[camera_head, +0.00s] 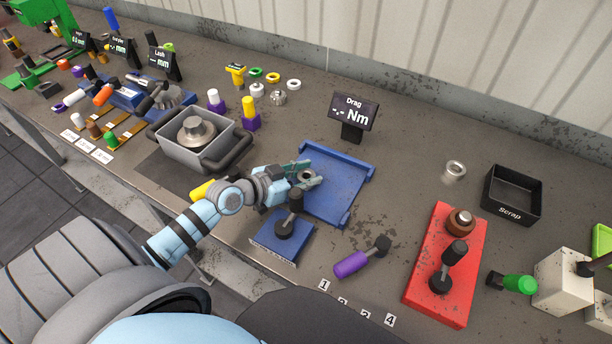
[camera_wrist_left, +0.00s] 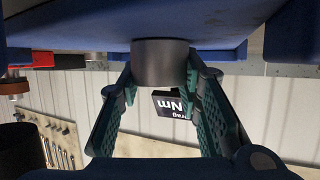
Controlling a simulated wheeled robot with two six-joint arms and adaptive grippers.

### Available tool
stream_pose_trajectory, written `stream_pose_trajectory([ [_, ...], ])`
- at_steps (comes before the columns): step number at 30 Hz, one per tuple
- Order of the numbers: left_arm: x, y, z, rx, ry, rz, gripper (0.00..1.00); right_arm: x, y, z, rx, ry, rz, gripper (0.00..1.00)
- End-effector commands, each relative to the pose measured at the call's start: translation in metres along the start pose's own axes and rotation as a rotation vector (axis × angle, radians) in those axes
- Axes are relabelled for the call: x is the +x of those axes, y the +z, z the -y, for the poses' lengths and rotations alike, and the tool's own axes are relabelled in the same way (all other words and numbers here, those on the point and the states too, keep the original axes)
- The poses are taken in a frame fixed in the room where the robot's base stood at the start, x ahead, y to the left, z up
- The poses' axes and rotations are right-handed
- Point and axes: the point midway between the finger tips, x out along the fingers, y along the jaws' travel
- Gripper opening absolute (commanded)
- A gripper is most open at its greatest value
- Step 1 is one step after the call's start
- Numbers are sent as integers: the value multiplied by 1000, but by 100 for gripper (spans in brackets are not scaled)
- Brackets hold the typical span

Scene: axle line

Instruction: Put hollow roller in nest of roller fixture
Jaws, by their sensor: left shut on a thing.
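My left gripper (camera_head: 308,178) is shut on a grey hollow roller (camera_head: 307,176), above the near left part of a blue tray (camera_head: 345,183). In the left wrist view, the roller shows as a dark grey cylinder (camera_wrist_left: 160,64) between the green finger pads of the left gripper (camera_wrist_left: 162,85). Its far end meets a blue surface in that picture; I cannot tell whether they touch. A red fixture (camera_head: 425,278) carries a brown round part (camera_head: 460,221) and a black clamp handle (camera_head: 455,252). No label shows which is the roller fixture. My right gripper is not in view.
A blue base (camera_head: 274,244) with a black knob stands just in front of the tray. The Drag display (camera_head: 353,112) is behind it. A loose metal ring (camera_head: 454,171) and black Scrap bin (camera_head: 512,195) lie right. A purple-handled tool (camera_head: 352,264) lies in front. Bench between tray and red fixture is clear.

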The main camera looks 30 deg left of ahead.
Motion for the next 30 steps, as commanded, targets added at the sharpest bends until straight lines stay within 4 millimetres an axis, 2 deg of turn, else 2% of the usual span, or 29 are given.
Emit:
stream_pose_trajectory([
  [4,1,3,0,1,0,-1,0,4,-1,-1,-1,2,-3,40],
  [5,1,3,0,0,0,1,35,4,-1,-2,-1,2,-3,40],
  [6,1,3,0,0,0,1,40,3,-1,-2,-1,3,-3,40],
  [16,0,0,0,0,0,0,40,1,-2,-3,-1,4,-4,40],
  [19,-6,-1,1,3,-1,4,40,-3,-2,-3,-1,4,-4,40],
  [23,-29,-1,0,5,1,5,40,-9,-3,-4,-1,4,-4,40],
  [30,-86,-4,0,3,1,8,40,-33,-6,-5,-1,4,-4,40],
])
